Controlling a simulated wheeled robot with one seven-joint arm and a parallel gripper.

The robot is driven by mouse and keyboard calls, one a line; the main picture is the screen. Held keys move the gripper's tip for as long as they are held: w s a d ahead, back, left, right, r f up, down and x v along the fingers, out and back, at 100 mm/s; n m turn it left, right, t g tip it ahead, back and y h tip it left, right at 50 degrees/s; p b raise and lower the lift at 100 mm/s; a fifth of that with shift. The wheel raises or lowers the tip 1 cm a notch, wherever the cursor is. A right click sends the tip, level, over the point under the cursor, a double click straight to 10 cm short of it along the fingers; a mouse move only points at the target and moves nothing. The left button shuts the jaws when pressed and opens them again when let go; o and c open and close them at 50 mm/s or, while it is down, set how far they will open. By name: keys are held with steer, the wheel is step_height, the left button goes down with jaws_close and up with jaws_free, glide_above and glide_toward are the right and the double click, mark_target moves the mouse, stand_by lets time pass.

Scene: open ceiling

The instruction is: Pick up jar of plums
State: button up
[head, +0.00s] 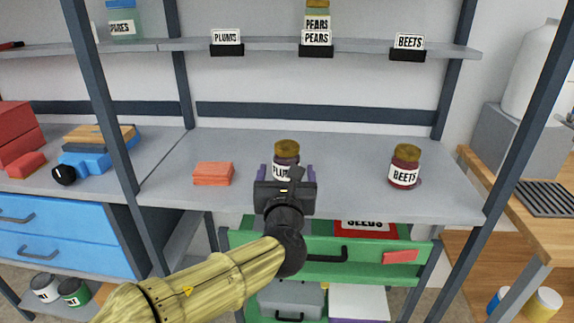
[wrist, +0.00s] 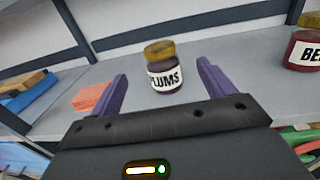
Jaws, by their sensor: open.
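The jar of plums (head: 287,156) stands upright on the grey middle shelf (head: 340,160). It has a gold-brown lid, dark purple contents and a white label. In the wrist view the plums jar (wrist: 162,70) stands beyond and between my two purple fingers. My gripper (head: 285,175) is in front of the jar at shelf height, and its body hides the jar's lower part in the head view. In the wrist view my gripper (wrist: 162,85) is open and empty, with one finger to each side of the jar.
A beets jar (head: 405,167) stands to the right on the same shelf. Orange-red slips (head: 213,174) lie to the left. The upper shelf (head: 270,45) carries name labels and a pears jar (head: 317,20). Shelf posts (head: 100,100) flank the area. A green drawer (head: 350,270) is below.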

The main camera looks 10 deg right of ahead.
steer(key=w+r+p, duration=0.1)
steer(key=p, duration=0.4)
steer(key=shift+w+a, duration=0.1)
steer(key=shift+a, duration=0.25)
steer(key=shift+w+p, duration=0.1)
steer(key=shift+p, duration=0.25)
steer(key=p, duration=0.3)
steer(key=shift+w+d+f, duration=0.1)
steer(key=shift+w+d, duration=0.15)
